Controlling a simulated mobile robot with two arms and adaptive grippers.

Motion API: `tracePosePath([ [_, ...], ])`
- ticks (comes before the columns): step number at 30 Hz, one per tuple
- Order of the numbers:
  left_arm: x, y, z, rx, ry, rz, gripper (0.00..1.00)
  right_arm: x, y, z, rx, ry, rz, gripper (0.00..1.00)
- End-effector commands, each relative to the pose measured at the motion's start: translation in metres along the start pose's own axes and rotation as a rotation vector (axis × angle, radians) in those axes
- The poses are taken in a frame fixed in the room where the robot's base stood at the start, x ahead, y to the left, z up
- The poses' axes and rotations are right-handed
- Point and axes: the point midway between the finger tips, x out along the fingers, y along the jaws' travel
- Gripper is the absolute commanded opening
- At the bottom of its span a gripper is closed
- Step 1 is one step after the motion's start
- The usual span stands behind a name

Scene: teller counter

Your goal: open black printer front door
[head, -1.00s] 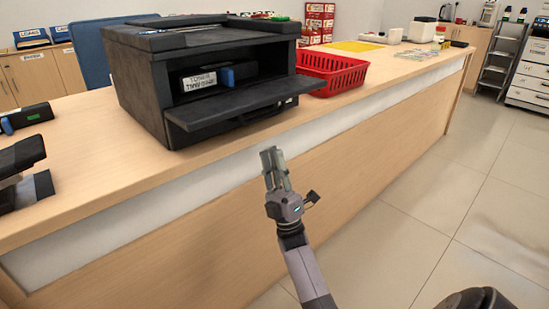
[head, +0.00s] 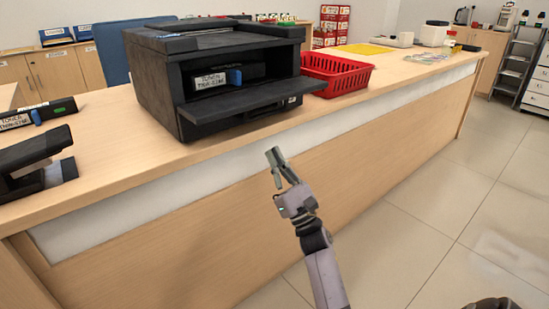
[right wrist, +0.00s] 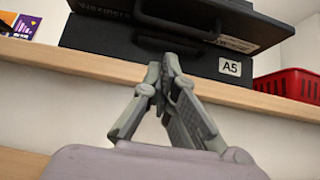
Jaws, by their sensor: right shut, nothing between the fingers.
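The black printer (head: 160,85) stands on the wooden counter. Its front door (head: 250,102) is folded down and sticks out level toward me, over the counter's front part. A toner cartridge (head: 210,82) with a white label and a blue tab shows in the opening. My right gripper (head: 277,156) is shut and empty, in front of the counter, below the door and apart from it. In the right wrist view its fingers (right wrist: 163,72) are together, with the printer's lower front and its A5 label (right wrist: 230,67) beyond.
A red basket (head: 338,72) stands right of the printer. A black stapler (head: 35,160) and another toner cartridge (head: 38,114) lie at the counter's left. The floor (head: 430,210) in front of the counter's right part is clear.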

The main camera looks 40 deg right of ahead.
Motion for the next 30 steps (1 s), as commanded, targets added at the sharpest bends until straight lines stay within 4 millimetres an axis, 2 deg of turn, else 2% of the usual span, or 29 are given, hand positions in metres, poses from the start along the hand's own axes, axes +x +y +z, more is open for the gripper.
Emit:
tracePosePath([
  [6,-0.003,0.0,0.001,0.0,0.001,0.001,0.4,0.042,0.0,0.001,0.0,-0.004,0.003,0.0],
  [12,-0.004,0.0,0.001,0.001,0.002,0.001,0.4,0.066,0.0,0.0,0.002,-0.002,0.001,0.0],
  [17,-0.004,0.0,0.001,0.001,0.003,0.002,0.4,0.073,0.0,0.0,0.003,-0.001,0.002,0.0],
  [27,-0.003,0.0,0.001,0.001,0.002,0.002,0.4,0.073,0.0,0.001,0.004,0.001,0.001,0.0],
  [30,0.001,-0.002,0.012,0.007,-0.056,-0.001,0.4,0.075,0.0,0.003,0.004,0.011,0.002,0.0],
])
